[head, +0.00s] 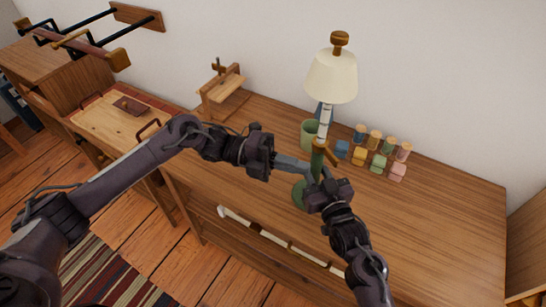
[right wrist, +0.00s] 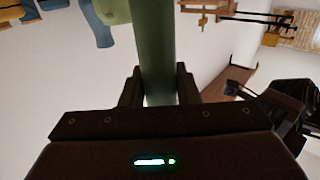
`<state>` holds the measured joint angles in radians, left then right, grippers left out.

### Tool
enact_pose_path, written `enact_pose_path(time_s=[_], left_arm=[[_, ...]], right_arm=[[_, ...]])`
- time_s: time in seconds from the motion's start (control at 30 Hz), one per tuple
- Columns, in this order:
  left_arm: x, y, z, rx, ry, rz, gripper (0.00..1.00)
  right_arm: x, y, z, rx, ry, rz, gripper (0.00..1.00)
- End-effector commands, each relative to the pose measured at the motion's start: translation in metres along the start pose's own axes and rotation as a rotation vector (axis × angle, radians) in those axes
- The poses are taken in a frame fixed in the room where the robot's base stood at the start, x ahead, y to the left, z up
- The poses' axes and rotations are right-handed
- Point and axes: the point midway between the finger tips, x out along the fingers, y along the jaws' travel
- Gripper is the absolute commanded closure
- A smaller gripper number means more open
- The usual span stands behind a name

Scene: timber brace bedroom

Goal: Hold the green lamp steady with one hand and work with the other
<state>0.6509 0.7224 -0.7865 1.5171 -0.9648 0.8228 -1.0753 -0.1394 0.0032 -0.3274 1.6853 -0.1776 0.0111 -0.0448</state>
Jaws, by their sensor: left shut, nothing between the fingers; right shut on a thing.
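The green lamp (head: 317,160) stands upright on the wooden desk. It has a round green base (head: 299,195), a green lower stem, a pale banded upper stem (head: 324,122), a cream shade (head: 331,80) and a wooden knob on top. A small wooden piece (head: 332,156) sticks out beside the stem. My right gripper (head: 318,182) is shut on the green stem, low down; the right wrist view shows the stem (right wrist: 158,50) between its fingers (right wrist: 158,88). My left gripper (head: 308,170) is shut and empty, its tips close beside the stem; whether they touch it I cannot tell.
Several coloured spools (head: 375,140) and blocks (head: 378,163) stand right of the lamp. A green cup (head: 308,133) is behind it. A wooden clamp stand (head: 222,92) and a board with handles (head: 115,118) are to the left. The desk's right part (head: 450,215) is clear.

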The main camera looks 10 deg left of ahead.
Motion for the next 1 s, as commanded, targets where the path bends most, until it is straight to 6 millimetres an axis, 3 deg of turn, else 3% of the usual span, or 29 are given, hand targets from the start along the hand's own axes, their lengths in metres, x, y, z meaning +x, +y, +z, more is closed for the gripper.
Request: enact_pose_path(time_s=[0.03,0.3,1.0], left_arm=[[0.011,-0.001,-0.001,0.001,0.002,-0.004,1.00],[0.032,-0.001,0.026,0.000,-0.001,-0.001,1.00],[0.038,0.002,0.027,0.000,-0.048,0.002,1.00]], right_arm=[[0.000,0.000,0.001,0.000,-0.002,0.000,1.00],[0.000,0.000,0.001,0.000,-0.001,0.000,1.00],[0.000,0.001,0.000,0.000,-0.001,0.001,1.00]])
